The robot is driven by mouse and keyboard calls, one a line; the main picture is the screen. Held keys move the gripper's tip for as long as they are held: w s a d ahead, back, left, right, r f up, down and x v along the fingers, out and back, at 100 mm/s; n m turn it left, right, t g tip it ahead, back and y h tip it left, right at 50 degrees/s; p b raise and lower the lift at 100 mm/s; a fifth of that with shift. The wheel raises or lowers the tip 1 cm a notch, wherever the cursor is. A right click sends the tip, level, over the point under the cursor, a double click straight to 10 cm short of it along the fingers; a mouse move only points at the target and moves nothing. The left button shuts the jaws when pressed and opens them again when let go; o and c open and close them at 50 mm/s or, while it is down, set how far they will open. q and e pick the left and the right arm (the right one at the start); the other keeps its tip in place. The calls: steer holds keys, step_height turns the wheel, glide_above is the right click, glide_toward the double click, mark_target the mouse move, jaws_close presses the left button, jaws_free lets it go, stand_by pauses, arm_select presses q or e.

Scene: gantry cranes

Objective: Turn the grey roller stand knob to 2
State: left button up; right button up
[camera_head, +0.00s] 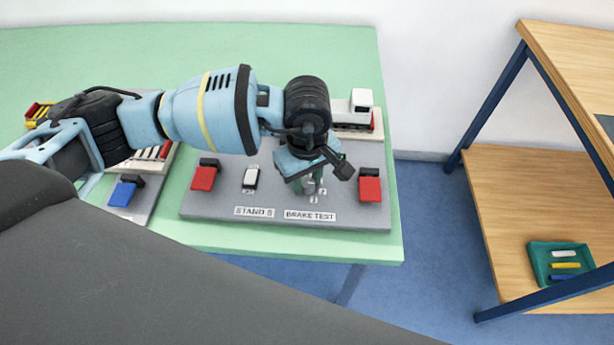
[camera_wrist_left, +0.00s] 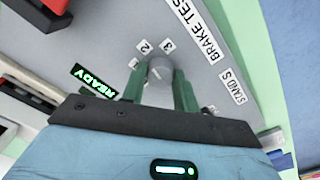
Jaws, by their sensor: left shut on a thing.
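The grey knob (camera_wrist_left: 160,70) sits on the grey roller stand panel (camera_head: 230,208), with the numbers 2 and 3 printed beside it. My left gripper (camera_head: 308,186) is over the knob from above, and its green fingers (camera_wrist_left: 160,88) are shut on the knob's two sides in the left wrist view. I cannot tell clearly which number the knob points to. A lit green READY display (camera_wrist_left: 94,81) is beside the knob. In the head view the gripper hides most of the knob. My right gripper is not in view.
The panel carries a white rocker switch (camera_head: 251,178), red blocks (camera_head: 203,178) at both sides and labels STAND 5 and BRAKE TEST (camera_head: 310,215). A white model locomotive (camera_head: 358,108) stands behind. A blue block (camera_head: 122,195) is to the left. A wooden shelf (camera_head: 520,200) stands at right.

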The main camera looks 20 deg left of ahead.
mark_target(307, 183)
arm_select(q)
steer(key=o, duration=1)
steer(key=shift+r, duration=0.15)
step_height(307, 183, up, 8)
steer(key=shift+f, duration=0.2)
